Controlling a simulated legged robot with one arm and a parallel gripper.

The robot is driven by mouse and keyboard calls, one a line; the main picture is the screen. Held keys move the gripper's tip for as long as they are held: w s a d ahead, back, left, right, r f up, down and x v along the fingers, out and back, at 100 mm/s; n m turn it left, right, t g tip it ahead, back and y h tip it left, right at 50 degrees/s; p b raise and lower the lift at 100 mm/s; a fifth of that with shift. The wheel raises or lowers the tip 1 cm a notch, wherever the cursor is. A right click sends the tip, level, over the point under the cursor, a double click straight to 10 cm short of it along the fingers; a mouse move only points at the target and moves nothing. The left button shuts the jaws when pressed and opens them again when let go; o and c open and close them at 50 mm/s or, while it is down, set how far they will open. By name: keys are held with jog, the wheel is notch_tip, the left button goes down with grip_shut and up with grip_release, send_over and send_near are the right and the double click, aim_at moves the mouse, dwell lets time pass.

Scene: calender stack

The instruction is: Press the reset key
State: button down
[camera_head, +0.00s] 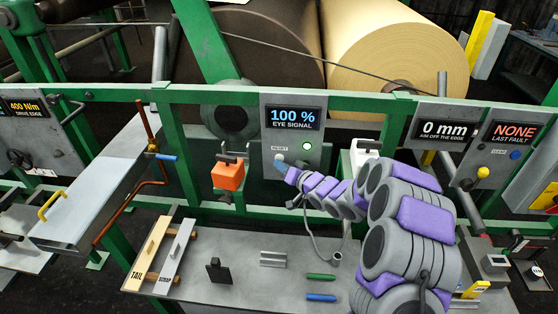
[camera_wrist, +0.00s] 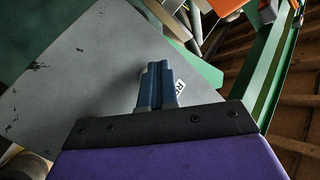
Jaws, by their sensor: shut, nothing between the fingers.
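The grey control box (camera_head: 270,138) in the head view shows "100 % EYE SIGNAL" on its display. Below the display is a small RESET label, with a pale round key (camera_head: 279,157) just under it. My gripper (camera_head: 284,167) is shut and empty, with its blue fingertips at the key's lower edge; I cannot tell whether they touch or press it. In the wrist view my closed blue fingers (camera_wrist: 156,75) point at the grey panel (camera_wrist: 95,65). They hide the key there, and part of a white label (camera_wrist: 180,89) shows beside them.
A green light (camera_head: 307,146) is lit right of the key. An orange box (camera_head: 228,175) hangs at the left on the green rail. A grey bench (camera_head: 235,285) below holds several loose tools. Large rolls (camera_head: 390,60) stand behind the rail.

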jog(key=shift+s, duration=0.65)
jog(key=shift+s+b, duration=0.85)
jog(key=shift+s, duration=1.65)
jog(key=shift+a, duration=0.1)
